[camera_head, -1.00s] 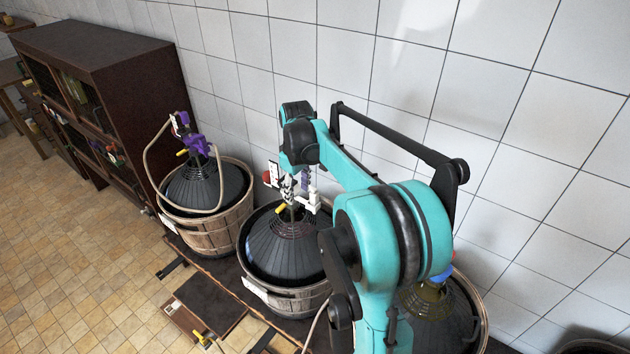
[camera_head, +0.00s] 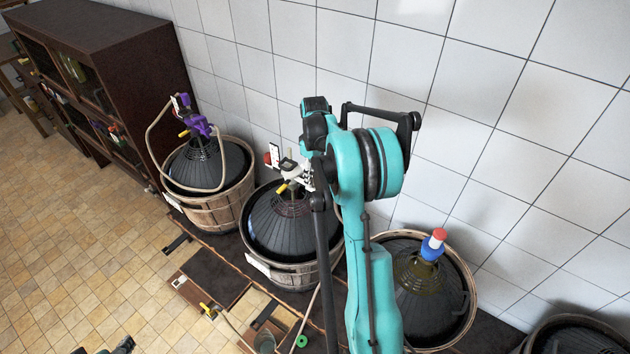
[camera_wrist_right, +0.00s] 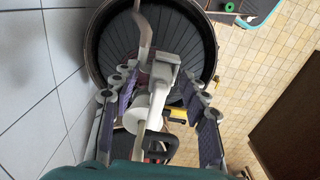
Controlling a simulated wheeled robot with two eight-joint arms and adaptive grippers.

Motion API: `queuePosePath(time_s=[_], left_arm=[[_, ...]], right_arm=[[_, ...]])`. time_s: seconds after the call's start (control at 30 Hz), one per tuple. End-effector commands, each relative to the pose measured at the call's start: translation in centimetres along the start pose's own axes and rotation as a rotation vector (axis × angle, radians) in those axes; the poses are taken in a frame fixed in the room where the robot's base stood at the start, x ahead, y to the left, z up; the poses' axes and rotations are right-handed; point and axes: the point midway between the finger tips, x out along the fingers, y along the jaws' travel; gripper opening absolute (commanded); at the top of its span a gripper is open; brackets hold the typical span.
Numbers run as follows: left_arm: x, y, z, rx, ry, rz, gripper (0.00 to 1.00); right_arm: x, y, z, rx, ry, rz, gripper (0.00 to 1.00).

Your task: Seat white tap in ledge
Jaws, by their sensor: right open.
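The white tap (camera_wrist_right: 152,98) lies between the fingers of my right gripper (camera_wrist_right: 154,88) in the right wrist view, above the middle demijohn's neck. The gripper is open, with a purple-padded finger on each side of the tap. In the head view, white parts (camera_head: 300,172) show at the neck of the middle demijohn (camera_head: 287,222), where my arm partly hides them. I cannot make out the ledge, nor whether the tap touches it. My left gripper is not clearly in view.
The left demijohn (camera_head: 196,165) carries a purple fitting and a hose. The right demijohn (camera_head: 425,292) has a blue and red top (camera_head: 434,243). The tiled wall (camera_head: 450,130) is close behind. A dark cabinet (camera_head: 120,75) stands at the left, with open floor in front.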

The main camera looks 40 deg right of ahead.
Motion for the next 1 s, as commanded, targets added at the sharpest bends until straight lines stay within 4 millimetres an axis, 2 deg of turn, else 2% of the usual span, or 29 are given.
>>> queuePosePath(time_s=[0.2, 0.37, 0.4, 0.77, 0.87, 1.0], left_arm=[[0.0, 0.0, 0.0, 0.0, 0.0, 0.0, 0.52], [0.0, 0.0, 0.0, 0.0, 0.0, 0.0, 0.52], [0.0, 0.0, 0.0, 0.0, 0.0, 0.0, 0.52], [0.0, 0.0, 0.0, 0.0, 0.0, 0.0, 0.52], [0.1, 0.0, 0.1, 0.0, 0.0, 0.0, 0.52], [0.2, 0.0, 0.1, 0.0, 0.0, 0.0, 0.52]], right_arm=[[0.1, 0.0, 0.0, 0.0, 0.0, 0.0, 0.45], [0.1, 0.0, 0.0, 0.0, 0.0, 0.0, 0.03], [0.1, 0.0, 0.0, 0.0, 0.0, 0.0, 0.0], [-0.4, 0.0, 0.0, 0.0, 0.0, 0.0, 0.0], [-1.8, 0.0, 0.0, 0.0, 0.0, 0.0, 0.0], [-4.7, -0.1, 0.0, 0.0, 0.0, 0.0, 0.0]])
